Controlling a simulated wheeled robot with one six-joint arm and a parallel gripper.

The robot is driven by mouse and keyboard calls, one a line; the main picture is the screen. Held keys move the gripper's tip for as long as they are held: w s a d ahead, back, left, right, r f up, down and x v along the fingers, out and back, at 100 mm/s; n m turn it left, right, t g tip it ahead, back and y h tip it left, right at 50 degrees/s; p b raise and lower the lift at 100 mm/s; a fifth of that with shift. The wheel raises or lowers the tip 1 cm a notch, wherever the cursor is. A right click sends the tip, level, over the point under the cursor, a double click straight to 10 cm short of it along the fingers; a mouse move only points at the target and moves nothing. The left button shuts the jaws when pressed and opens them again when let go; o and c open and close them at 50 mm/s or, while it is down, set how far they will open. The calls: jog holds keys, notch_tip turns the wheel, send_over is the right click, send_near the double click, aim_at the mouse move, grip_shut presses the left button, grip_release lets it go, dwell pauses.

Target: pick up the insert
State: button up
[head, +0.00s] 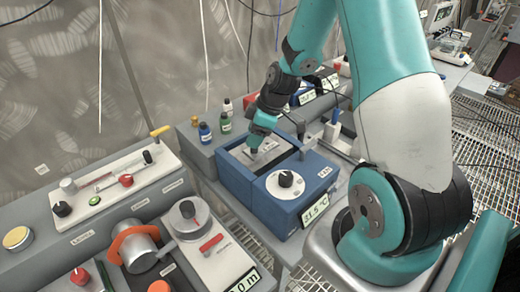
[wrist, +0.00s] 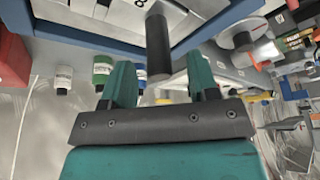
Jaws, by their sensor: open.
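The insert shows in the wrist view as a pale panel (wrist: 118,10) with dark marks inside a blue frame. A dark cylindrical post (wrist: 158,40) stands out from it. My gripper (wrist: 160,72) is open, with one teal finger on each side of the post's end in the picture. I cannot tell whether either finger touches it; a gap shows on both sides. In the head view my gripper (head: 254,146) points down over the pale insert (head: 268,147) in the blue box's opening and hides part of it.
The blue box (head: 240,183) has a white dial plate (head: 286,186) at its front. Small bottles (head: 205,133) stand close by on the left. A grey console (head: 85,240) with knobs and levers fills the lower left. More devices (head: 308,92) stand behind.

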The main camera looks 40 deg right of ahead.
jog(key=shift+x, duration=1.45)
jog(key=shift+c, duration=0.4)
grip_shut()
jog(key=shift+r, duration=0.2)
